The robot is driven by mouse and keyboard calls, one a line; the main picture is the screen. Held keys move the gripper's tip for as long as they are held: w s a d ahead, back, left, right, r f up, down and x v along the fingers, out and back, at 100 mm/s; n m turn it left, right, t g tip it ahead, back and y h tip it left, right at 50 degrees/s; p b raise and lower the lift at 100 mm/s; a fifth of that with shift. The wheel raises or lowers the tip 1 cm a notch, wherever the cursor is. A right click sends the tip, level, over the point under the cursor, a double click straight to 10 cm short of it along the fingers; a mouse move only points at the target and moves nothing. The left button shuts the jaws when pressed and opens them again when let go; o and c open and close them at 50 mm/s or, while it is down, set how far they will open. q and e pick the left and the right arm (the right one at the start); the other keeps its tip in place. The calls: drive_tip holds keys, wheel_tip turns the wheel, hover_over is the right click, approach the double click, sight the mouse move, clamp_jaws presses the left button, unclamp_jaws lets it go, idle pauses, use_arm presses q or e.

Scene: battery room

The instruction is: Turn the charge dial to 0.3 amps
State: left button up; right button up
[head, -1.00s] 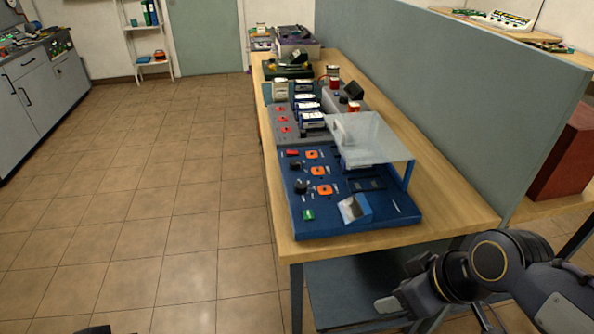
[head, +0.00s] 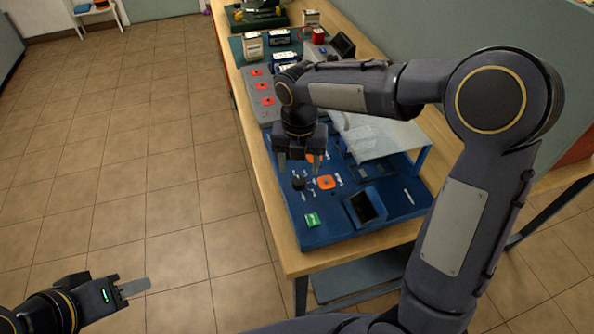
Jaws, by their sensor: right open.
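A blue control panel (head: 287,212) lies on the wooden bench. A black round knob (head: 298,184) sits on its left part, beside an orange square (head: 326,182). Labels and the pointer setting are too small to read, so I cannot tell if this knob is the charge dial. My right gripper (head: 300,168) points down over the panel, open, with its fingers just behind and above the knob. I cannot tell if they touch anything. It hides the panel's far-left part. My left gripper (head: 132,288) is low at the left, over the floor, away from the bench; its opening is unclear.
A clear cover (head: 385,138) stands over the panel's right part. A small tilted display (head: 365,206) and a green switch (head: 312,219) are near the front. A grey panel (head: 258,107) with orange squares is behind. A partition (head: 440,40) runs along the right.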

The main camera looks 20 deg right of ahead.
sight(299, 180)
wheel_tip(299, 180, down, 5)
idle(0.3)
drive_tip(key=shift+c, duration=0.2)
drive_tip(key=c, duration=1)
